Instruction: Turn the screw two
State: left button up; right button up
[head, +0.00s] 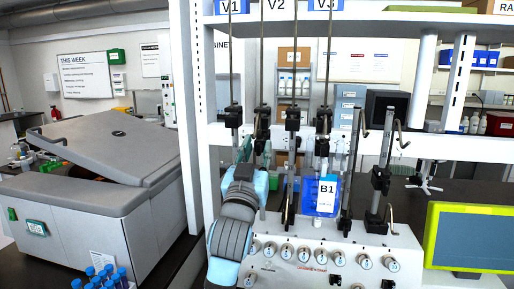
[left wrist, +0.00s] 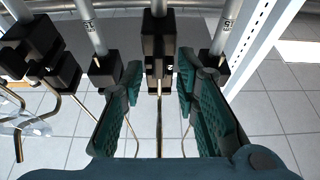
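Several black clamps with screws sit on upright metal rods below the labels V1 (head: 233,6), V2 (head: 275,6) and V3 (head: 326,5). I cannot tell for sure which is screw two. My left gripper (head: 255,152) is raised at the clamps on the left of the rack. In the left wrist view its teal fingers (left wrist: 157,95) are spread apart. A black clamp block (left wrist: 158,48) on a central rod stands beyond and between them, with thin rods running down toward the palm. I cannot tell whether either finger touches it. My right gripper is not in view.
Other clamps (left wrist: 105,70) and (left wrist: 213,72) stand close on both sides of the fingers. A white panel with knobs (head: 300,262), a blue bag marked B1 (head: 326,194) and a green-framed screen (head: 473,237) are near. A grey machine (head: 95,190) stands left.

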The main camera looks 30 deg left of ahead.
pick_arm(q)
jog(key=shift+c, duration=0.2)
jog(key=shift+w, duration=0.1)
grip_shut()
jog(key=shift+f+n, duration=0.1)
jog(key=shift+n, duration=0.4)
jog(key=n+g+y+b, duration=0.1)
jog(key=n+y+b, duration=0.1)
jog(key=n, duration=0.3)
jog(key=shift+y, duration=0.4)
jog(key=n+g+y+b, duration=0.1)
jog(key=n, duration=0.2)
jog(key=n+g+y, duration=0.1)
jog(key=n, duration=0.3)
jog(key=shift+a+g+b, duration=0.1)
jog(key=shift+g+b, duration=0.25)
jog(key=shift+g, duration=0.05)
jog(key=shift+n+g+y, duration=0.3)
jog(key=shift+n+g, duration=0.3)
jog(key=shift+n, duration=1)
